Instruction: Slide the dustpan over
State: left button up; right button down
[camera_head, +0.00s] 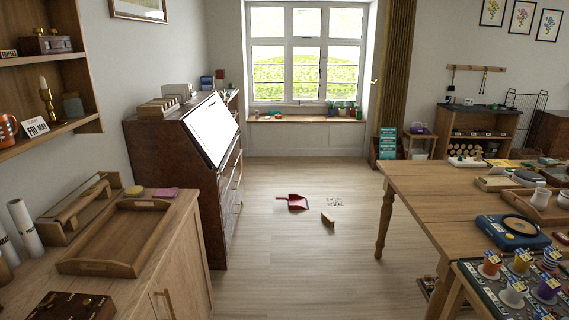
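A red dustpan (297,202) lies on the wooden floor in the middle of the head view, its handle pointing left. A small wooden-backed brush or block (327,219) rests on the floor to its right and nearer to me, apart from it. A patch of small dark bits (334,202) lies on the floor just right of the dustpan. Neither of my grippers is in view.
A wooden desk (180,150) with a slanted top and a low cabinet (178,262) stand at left. A wooden table (415,182) with several items stands at right. The floor (290,265) between them is clear up to the dustpan.

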aim_at(296, 202)
jog(key=i, duration=5.4)
jog(key=i+l+u, duration=0.1)
jog(key=i+u, duration=0.15)
jog(key=i, duration=0.25)
jog(key=i+l+u, duration=0.15)
jog(key=i+u, duration=0.15)
jog(key=i, duration=0.25)
